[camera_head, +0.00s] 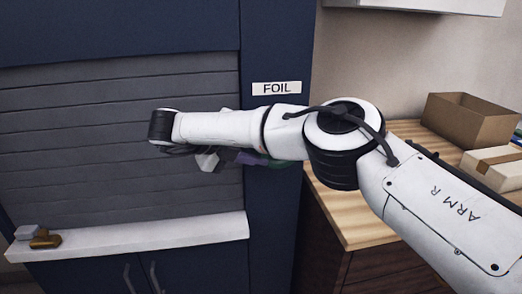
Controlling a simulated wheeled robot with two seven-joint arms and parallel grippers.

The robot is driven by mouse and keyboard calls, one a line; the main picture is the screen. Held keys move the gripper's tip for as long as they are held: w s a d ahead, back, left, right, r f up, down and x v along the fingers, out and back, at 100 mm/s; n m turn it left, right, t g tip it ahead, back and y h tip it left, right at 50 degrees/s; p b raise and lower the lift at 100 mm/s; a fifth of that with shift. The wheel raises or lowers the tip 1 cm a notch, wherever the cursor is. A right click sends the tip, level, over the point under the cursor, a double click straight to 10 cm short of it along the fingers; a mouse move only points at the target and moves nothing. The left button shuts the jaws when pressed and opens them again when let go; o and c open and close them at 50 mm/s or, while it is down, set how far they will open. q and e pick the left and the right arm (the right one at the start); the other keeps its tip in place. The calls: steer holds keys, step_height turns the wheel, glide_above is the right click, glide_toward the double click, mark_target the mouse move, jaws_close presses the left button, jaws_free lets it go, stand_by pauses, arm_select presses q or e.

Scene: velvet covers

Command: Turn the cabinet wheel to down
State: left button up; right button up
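My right arm (225,127) reaches in from the right and crosses in front of the post and shutter. My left gripper is not in view.
A white ledge (150,237) runs below the shutter, with a small grey and brass-coloured piece (42,238) at its left end. Doors with dark handles are below.

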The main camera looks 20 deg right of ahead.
steer(key=shift+o, duration=0.5)
steer(key=shift+a+r, duration=0.1)
steer(key=shift+r, duration=0.05)
steer(key=shift+a+r, duration=0.1)
steer(key=shift+a, duration=0.1)
arm_select(q)
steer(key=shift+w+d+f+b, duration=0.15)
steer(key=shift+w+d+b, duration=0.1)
steer(key=shift+b, duration=0.35)
arm_select(e)
steer(key=v, duration=0.9)
steer(key=shift+a, duration=0.3)
steer(key=shift+s+r, duration=0.1)
